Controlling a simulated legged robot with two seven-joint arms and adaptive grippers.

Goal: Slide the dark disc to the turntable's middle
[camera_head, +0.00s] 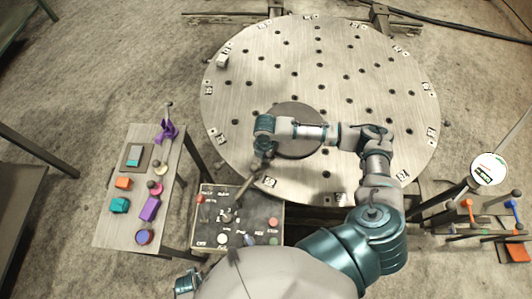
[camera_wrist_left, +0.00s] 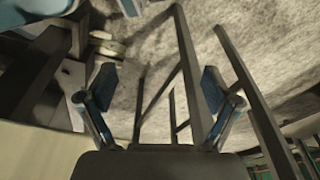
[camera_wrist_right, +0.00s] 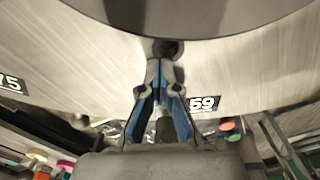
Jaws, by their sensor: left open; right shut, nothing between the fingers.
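The dark disc (camera_head: 298,149) lies flat on the large round metal turntable (camera_head: 400,90), off its middle toward the near left. My right forearm crosses above the disc and hides part of it. My right gripper (camera_head: 262,158) points down near the disc's left edge. In the right wrist view the gripper (camera_wrist_right: 165,60) is shut and empty, its tips just short of the disc's rim (camera_wrist_right: 265,12); I cannot tell whether they touch. My left gripper (camera_wrist_left: 160,90) is open and empty over the floor in the left wrist view, away from the turntable.
A control box (camera_head: 238,228) with a lever and buttons stands at the turntable's near edge. A side table (camera_head: 112,222) at left carries small coloured parts. A rack (camera_head: 470,215) with tools and a round white sign stands at right. A small block (camera_head: 222,61) sits on the turntable's far-left rim.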

